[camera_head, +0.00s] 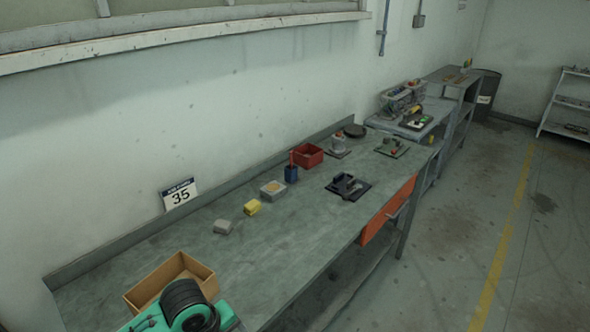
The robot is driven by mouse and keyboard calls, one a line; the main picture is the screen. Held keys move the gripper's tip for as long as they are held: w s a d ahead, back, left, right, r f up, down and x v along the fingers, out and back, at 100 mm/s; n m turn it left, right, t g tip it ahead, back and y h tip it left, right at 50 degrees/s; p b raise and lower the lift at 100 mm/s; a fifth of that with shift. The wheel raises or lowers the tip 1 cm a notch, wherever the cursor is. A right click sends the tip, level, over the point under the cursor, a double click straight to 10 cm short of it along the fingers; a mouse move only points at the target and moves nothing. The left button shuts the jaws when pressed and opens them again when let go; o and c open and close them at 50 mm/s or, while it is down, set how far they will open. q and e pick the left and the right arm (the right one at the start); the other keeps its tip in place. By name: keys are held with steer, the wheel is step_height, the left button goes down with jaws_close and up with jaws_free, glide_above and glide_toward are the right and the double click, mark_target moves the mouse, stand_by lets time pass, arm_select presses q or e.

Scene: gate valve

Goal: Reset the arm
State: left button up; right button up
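The head view looks along a long grey-green workbench (290,225) against a pale wall. I cannot make out a gate valve for certain. A small dark device on a black plate (347,186) lies near the bench's front edge. A device with red and green parts (391,147) stands on another plate farther back.
A green and black item (190,309) and an open tan box (134,298) are at the near end. A yellow block (252,207), a grey block (223,227), and a red bin (308,155) stand along the bench. Floor (440,260) at right is clear.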

arm_select(q)
steer(key=s+a+f+n+t+y, duration=0.15)
steer(key=s+a+n, duration=0.25)
steer(key=s+n, duration=0.7)
steer(key=s+a+f+n+y, duration=0.15)
steer(key=s+a+n, duration=0.35)
steer(key=n, duration=1)
step_height(320, 180, down, 31)
steer(key=s+d, duration=0.1)
steer(key=s+a+f+m+g, duration=0.1)
steer(key=s+a+f+g, duration=0.1)
steer(key=s+f, duration=1.7)
steer(key=shift+s+a+f+h, duration=0.35)
steer(key=shift+a+f, duration=0.2)
steer(key=shift+f, duration=0.25)
